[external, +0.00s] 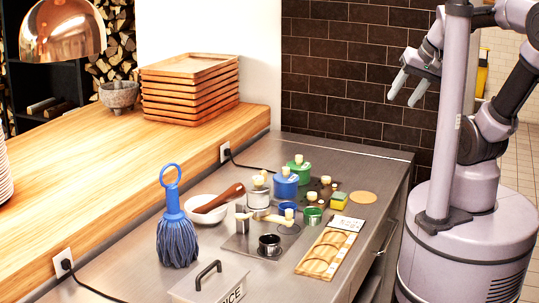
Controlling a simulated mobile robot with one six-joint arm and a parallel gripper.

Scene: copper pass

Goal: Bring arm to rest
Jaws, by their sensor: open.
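My gripper (408,87) hangs in the air at the upper right of the external view, in front of the dark tiled wall. Its two grey fingers point down and to the left and stand apart, with nothing between them. The arm is folded close to my column. The gripper is above and beyond the right end of the steel counter (222,270), clear of everything on it.
Blue (286,184) and green (299,170) canisters, a white bowl (206,209), a blue mop-like brush (176,232), a wooden tray (327,252) and a lidded box (209,284) crowd the counter. Stacked wooden trays (190,90) stand on the wooden ledge.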

